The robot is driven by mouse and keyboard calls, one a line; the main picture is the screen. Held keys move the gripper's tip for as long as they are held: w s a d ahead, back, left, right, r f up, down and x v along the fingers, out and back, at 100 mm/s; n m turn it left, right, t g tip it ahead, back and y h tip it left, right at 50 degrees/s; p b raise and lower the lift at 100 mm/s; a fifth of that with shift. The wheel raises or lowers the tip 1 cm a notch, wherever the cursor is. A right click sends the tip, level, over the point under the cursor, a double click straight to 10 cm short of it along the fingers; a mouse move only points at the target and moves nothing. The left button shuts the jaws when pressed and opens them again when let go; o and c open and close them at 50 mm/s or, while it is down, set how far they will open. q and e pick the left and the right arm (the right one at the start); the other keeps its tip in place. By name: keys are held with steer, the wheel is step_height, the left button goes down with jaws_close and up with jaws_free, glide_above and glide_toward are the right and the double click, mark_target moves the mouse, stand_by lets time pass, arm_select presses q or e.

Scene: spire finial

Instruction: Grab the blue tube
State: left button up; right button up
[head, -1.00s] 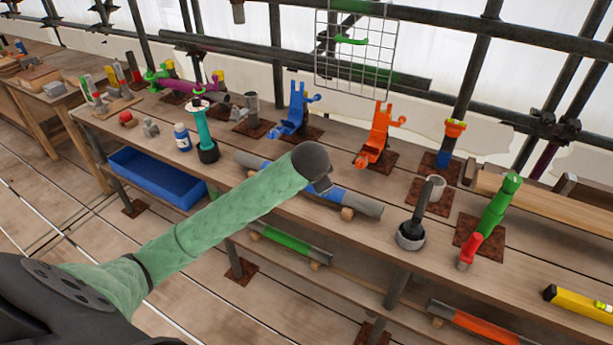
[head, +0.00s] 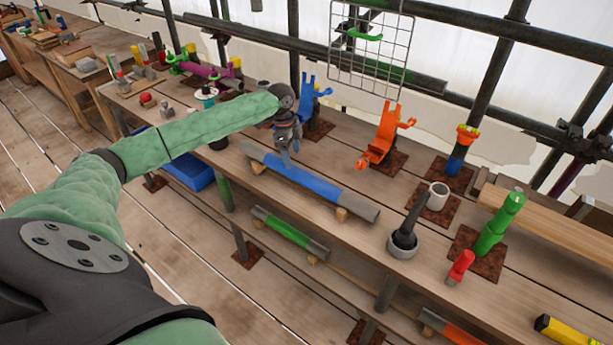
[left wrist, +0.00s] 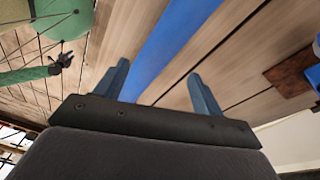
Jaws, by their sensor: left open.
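The blue tube (head: 311,180) lies along the front of the workbench, with grey ends, resting on small wooden blocks. My left gripper (head: 287,155) is above the tube, towards its left part, pointing down. In the left wrist view the two fingers (left wrist: 160,88) stand apart and empty. The blue tube (left wrist: 172,45) runs between the fingers in the picture, below and beyond them. I cannot tell the exact height of the gripper over it. My right gripper is not clearly seen in the head view.
A blue holder (head: 313,101) and an orange holder (head: 384,137) stand behind the tube. A grey cup with a dark handle (head: 404,243) is to its right. A green tube (head: 288,232) lies on the shelf below. A blue bin (head: 190,173) is at the left.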

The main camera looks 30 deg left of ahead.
mark_target(300, 171)
arm_select(q)
steer(key=shift+s+d+r+m+h, duration=0.1)
steer(key=shift+d+m+h, duration=0.5)
steer(key=shift+m, duration=0.4)
steer(key=shift+d+m, duration=0.15)
steer(key=shift+m, duration=0.55)
steer(key=shift+d+m, duration=0.1)
steer(key=shift+m, duration=0.3)
steer(key=shift+p+x, duration=0.65)
steer(key=shift+x, duration=0.6)
steer(key=shift+s, duration=0.1)
steer(key=p+x, duration=0.3)
steer(key=x, duration=0.1)
steer(key=shift+s+d, duration=0.15)
steer(key=shift+d, duration=0.05)
steer(key=shift+f, duration=0.55)
arm_select(e)
steer(key=s+d+f+t, duration=0.1)
steer(key=s+d+f, duration=0.1)
steer(key=s+f, duration=0.2)
steer(key=shift+s+d+f+t, duration=0.2)
steer(key=shift+s+t, duration=0.1)
steer(key=shift+s, duration=0.45)
arm_select(q)
steer(key=shift+r, duration=0.1)
jaws_close()
arm_select(e)
steer(key=shift+s, duration=0.1)
